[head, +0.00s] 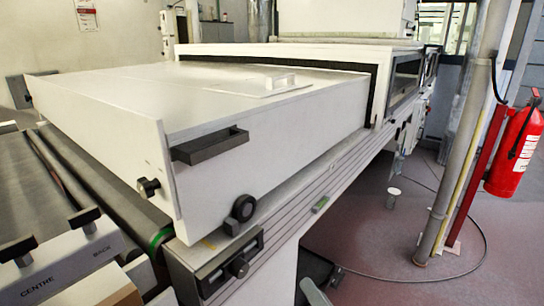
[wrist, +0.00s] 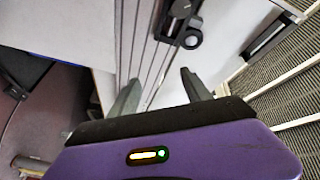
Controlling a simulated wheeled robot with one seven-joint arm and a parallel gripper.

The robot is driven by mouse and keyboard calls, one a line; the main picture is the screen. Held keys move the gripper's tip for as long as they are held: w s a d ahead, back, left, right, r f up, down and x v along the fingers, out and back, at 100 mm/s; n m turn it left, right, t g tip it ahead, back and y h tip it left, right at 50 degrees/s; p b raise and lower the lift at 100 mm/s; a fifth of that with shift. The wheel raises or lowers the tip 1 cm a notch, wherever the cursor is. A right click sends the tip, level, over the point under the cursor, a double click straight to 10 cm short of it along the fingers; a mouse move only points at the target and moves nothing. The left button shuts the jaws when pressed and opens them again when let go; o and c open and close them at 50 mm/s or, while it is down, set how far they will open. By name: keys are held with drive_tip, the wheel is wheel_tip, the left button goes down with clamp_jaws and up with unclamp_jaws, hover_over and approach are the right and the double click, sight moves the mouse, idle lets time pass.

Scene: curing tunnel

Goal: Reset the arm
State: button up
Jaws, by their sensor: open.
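My gripper (wrist: 160,90) shows in the wrist view with its two grey fingers apart and nothing between them. Its purple body with a small lit indicator fills the bottom of that view. Past the fingertips are the grooved side rail (wrist: 146,50) of the white machine and a black round knob (wrist: 193,40). I cannot tell how far the fingertips are from the rail. In the head view I cannot clearly make out my gripper.
The white tunnel machine (head: 130,85) has a dark handle (head: 210,145) and a side rail (head: 330,180). A roller conveyor (head: 95,180) lies left, with labelled blocks (head: 65,265) in front. A pole (head: 465,130) and a fire extinguisher (head: 515,150) stand right. Some reddish floor (head: 385,230) is clear.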

drive_tip(key=s+d+n+t+h+p, duration=0.1)
drive_tip(key=s+d+h+p, duration=0.15)
drive_tip(key=s+d, duration=0.35)
drive_tip(key=s+d+n+h+p, duration=0.1)
drive_tip(key=s+d+n+h, duration=0.2)
drive_tip(key=s, duration=0.5)
drive_tip(key=s+d+r+n+g+h+p, duration=0.1)
drive_tip(key=s+r+p, duration=0.1)
drive_tip(key=s, duration=0.8)
drive_tip(key=s+d+r+n+g+h+p, duration=0.1)
drive_tip(key=s+r+p, duration=0.2)
drive_tip(key=s, duration=0.8)
drive_tip(key=shift+r+n+g+p, duration=0.2)
drive_tip(key=shift+n+g+p, duration=0.2)
drive_tip(key=shift+p, duration=0.4)
drive_tip(key=shift+s, duration=0.1)
idle(3.6)
